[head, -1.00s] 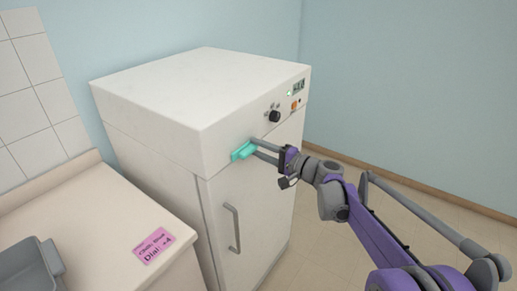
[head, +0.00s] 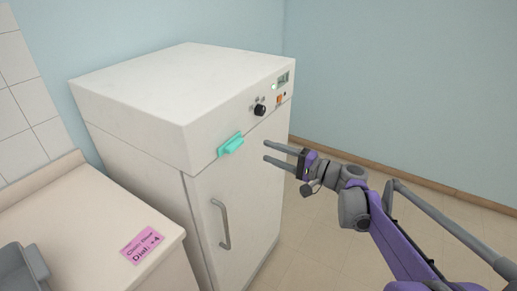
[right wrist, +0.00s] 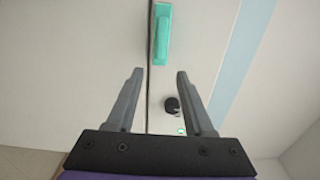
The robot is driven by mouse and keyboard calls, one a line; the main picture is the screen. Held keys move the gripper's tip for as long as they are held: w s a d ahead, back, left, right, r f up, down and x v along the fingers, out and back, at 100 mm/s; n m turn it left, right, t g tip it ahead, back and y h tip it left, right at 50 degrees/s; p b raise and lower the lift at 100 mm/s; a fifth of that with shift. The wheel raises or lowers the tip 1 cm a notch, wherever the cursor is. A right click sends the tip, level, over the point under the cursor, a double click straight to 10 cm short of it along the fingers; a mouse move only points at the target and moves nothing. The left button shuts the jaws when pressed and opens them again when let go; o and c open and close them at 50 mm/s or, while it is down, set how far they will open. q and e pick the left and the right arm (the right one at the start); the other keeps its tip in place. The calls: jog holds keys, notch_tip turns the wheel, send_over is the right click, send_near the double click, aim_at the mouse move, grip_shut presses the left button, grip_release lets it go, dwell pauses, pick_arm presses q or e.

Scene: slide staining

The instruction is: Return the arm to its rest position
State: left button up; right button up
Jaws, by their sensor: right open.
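My right gripper (head: 266,151) is open and empty in the head view. It hangs in front of the white cabinet (head: 138,88), to the right of the teal handle piece (head: 232,145) and apart from it. In the right wrist view the two fingers (right wrist: 157,75) are spread, with the teal piece (right wrist: 163,35) beyond their tips and the black knob (right wrist: 172,104) seen between them. My left gripper is in neither view.
The cabinet front bears a black knob (head: 260,110), an orange switch (head: 280,99), a small display (head: 283,79) and a grey door handle (head: 222,225). A counter (head: 85,220) with a pink note (head: 143,245) and a grey tray (head: 22,270) is at left. Floor at right is clear.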

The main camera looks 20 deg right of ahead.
jog(key=shift+s+d, duration=0.4)
jog(key=shift+s, duration=0.1)
jog(key=shift+a, duration=0.1)
jog(key=s+a+f+n+g+h+p, duration=0.2)
jog(key=s+a+f+n+g+h, duration=0.25)
jog(key=s+a+f+g, duration=0.6)
jog(key=s+d+f+n+t+h+p, duration=0.1)
jog(key=s+f+n+h, duration=0.2)
jog(key=s, duration=0.6)
jog(key=s+d+f+n+h+p, duration=0.1)
jog(key=s+f+n+h, duration=0.2)
jog(key=s, duration=0.6)
jog(key=shift+f+t, duration=0.35)
jog(key=shift+f, duration=0.05)
jog(key=shift+w+a+h, duration=0.1)
jog(key=shift+h, duration=0.15)
jog(key=shift+c, duration=0.2)
